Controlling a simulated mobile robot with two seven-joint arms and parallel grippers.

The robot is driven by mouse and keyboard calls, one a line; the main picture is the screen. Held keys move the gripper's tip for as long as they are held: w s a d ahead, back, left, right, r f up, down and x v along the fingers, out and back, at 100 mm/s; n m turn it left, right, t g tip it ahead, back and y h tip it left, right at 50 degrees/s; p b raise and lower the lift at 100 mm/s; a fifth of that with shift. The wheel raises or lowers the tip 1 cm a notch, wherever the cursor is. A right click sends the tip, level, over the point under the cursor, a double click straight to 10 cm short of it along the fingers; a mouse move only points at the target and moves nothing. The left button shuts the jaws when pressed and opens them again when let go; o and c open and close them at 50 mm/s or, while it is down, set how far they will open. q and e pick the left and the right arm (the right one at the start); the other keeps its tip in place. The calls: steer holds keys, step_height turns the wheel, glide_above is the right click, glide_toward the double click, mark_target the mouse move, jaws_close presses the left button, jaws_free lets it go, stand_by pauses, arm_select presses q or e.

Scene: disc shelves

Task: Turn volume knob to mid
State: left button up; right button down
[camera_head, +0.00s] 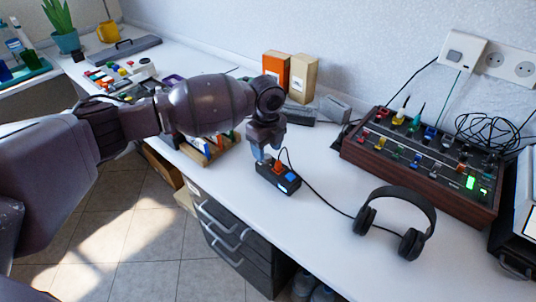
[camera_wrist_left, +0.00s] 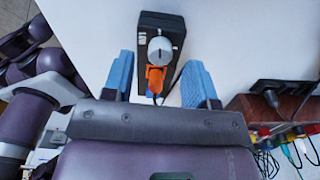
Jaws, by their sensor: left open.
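A small black box (camera_head: 284,188) with a cable lies on the white desk in front of my left gripper. A round silver knob (camera_wrist_left: 159,48) with a dark pointer mark at its upper edge sits on the box in the left wrist view. An orange part (camera_wrist_left: 156,80) sits just below the knob in that view, and a blue button (camera_head: 291,177) shows in the head view. My left gripper (camera_head: 268,152) is open, with its blue fingertips apart on either side of the box's lower part in the left wrist view (camera_wrist_left: 158,80). It holds nothing. My right gripper is out of view.
Black headphones (camera_head: 408,215) lie right of the box. A wood-sided mixer (camera_head: 425,175) stands further right. Orange and tan boxes (camera_head: 302,78) stand behind. The box's cable crosses the desk. The desk's front edge and drawers (camera_head: 235,235) are close by.

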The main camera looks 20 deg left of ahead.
mark_target(267, 158)
arm_select(q)
steer(key=shift+f, duration=1.3)
steer(key=c, duration=0.9)
